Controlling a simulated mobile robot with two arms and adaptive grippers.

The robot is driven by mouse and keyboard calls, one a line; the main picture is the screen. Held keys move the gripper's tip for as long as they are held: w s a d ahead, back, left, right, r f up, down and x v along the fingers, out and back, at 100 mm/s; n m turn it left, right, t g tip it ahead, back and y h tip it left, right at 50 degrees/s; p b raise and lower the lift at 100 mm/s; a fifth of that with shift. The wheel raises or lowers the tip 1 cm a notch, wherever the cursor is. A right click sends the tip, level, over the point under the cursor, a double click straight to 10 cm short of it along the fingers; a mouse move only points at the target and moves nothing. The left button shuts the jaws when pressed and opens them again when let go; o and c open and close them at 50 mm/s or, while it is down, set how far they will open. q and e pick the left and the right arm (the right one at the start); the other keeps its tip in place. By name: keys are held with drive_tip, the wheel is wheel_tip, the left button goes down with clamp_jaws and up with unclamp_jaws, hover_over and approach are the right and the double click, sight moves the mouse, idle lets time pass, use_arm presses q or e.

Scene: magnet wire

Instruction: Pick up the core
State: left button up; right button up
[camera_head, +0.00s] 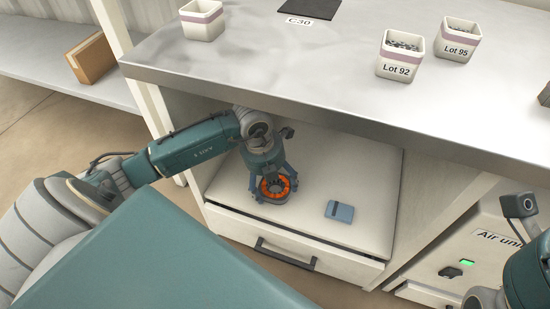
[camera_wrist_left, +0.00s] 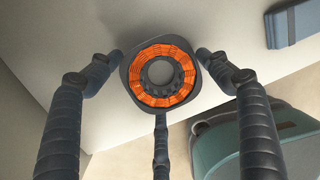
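The core (camera_head: 276,187) is a ring with orange copper windings and a dark grey body. It sits over the pale surface of the open drawer (camera_head: 375,190). My left gripper (camera_head: 274,184) reaches down over it with its three fingers spread around it. In the left wrist view the core (camera_wrist_left: 161,74) is centred between the fingers of the left gripper (camera_wrist_left: 160,70), and the fingertips are close to its outer edge. I cannot tell whether they touch it or whether it is lifted.
A blue-grey block (camera_head: 340,211) lies in the drawer to the right of the core. The grey worktop (camera_head: 290,75) overhangs the drawer and carries bins labelled Lot 92 (camera_head: 398,58) and Lot 95 (camera_head: 457,42). An air unit (camera_head: 475,255) stands at the right.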

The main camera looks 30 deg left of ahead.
use_arm(q)
drive_tip(key=c, duration=0.8)
drive_tip(key=shift+c, duration=0.3)
drive_tip(key=shift+r, duration=0.15)
